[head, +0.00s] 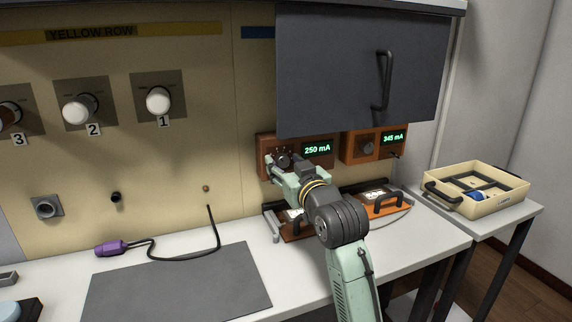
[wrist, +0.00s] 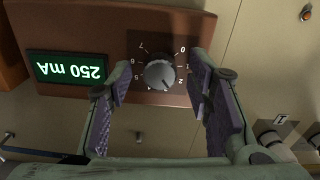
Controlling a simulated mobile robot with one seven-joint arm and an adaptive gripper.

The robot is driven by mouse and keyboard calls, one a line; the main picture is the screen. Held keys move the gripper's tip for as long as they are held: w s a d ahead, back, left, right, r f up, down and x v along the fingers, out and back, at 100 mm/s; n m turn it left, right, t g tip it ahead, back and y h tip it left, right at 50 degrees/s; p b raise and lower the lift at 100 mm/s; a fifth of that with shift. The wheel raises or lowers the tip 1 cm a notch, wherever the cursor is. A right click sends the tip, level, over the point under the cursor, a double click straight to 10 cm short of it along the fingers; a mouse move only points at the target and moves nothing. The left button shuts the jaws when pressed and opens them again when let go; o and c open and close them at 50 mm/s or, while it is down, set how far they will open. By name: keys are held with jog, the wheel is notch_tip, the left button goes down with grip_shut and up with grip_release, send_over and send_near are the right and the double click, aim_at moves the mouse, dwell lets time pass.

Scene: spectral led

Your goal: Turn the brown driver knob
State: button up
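The brown driver (head: 262,152) is a box on the back wall with a green display (head: 317,149) reading 250 mA. In the wrist view the box (wrist: 195,20) shows upside down. Its round grey knob (wrist: 160,74) sits on a dark numbered dial; its pointer line faces the lower edge, near the 4. In the head view the knob (head: 283,160) is partly covered by my gripper. My gripper (head: 279,168) is open in front of the knob. In the wrist view its two purple-padded fingers (wrist: 160,77) stand either side of the knob, with gaps on both sides.
A second, more orange driver (head: 367,148) reading 345 mA is just right. A dark grey cabinet door (head: 340,75) hangs above. Orange fixtures with handles (head: 388,203) stand below on the bench. A cream tray (head: 487,207) is at right. The mat (head: 180,285) is clear.

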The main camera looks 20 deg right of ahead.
grip_shut()
dwell(0.4)
jog(key=m+p, duration=0.3)
jog(key=shift+a+r+m, duration=0.1)
jog(key=shift+r+m, duration=0.05)
jog(key=shift+m, duration=0.15)
jog(key=shift+m+p, duration=1.4)
jog(key=shift+m, duration=0.4)
grip_release()
